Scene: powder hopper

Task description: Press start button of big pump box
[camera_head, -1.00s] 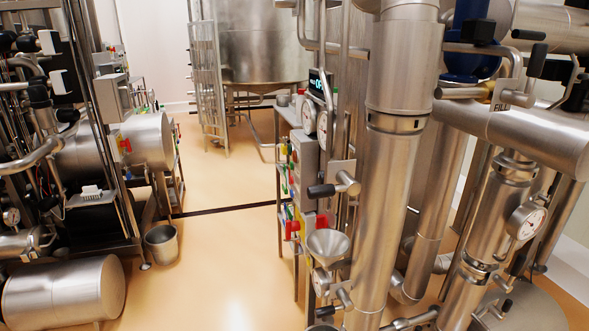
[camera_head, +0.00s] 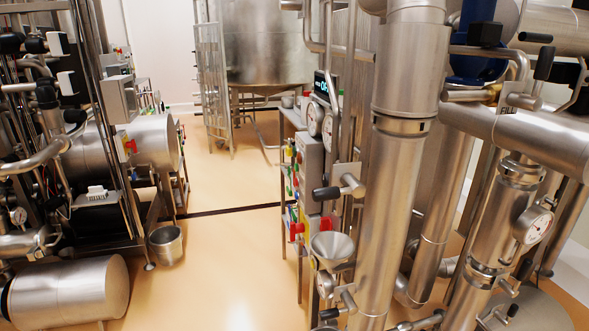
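A grey control box (camera_head: 309,168) with coloured buttons on its left-facing side stands on the right-hand rack, seen nearly edge-on, left of the big vertical pipes. A dark display (camera_head: 322,84) with lit characters sits above it, partly cut off by a pipe. I cannot tell which box is the big pump box. Another grey box (camera_head: 117,97) is on the left-hand rack, and its buttons cannot be made out. Neither of my grippers is in view.
Steel pipes (camera_head: 402,180) with gauges and valve handles crowd the right. A funnel (camera_head: 331,247) juts out at the right rack. Open floor (camera_head: 222,265) runs between the racks towards a large tank (camera_head: 266,45).

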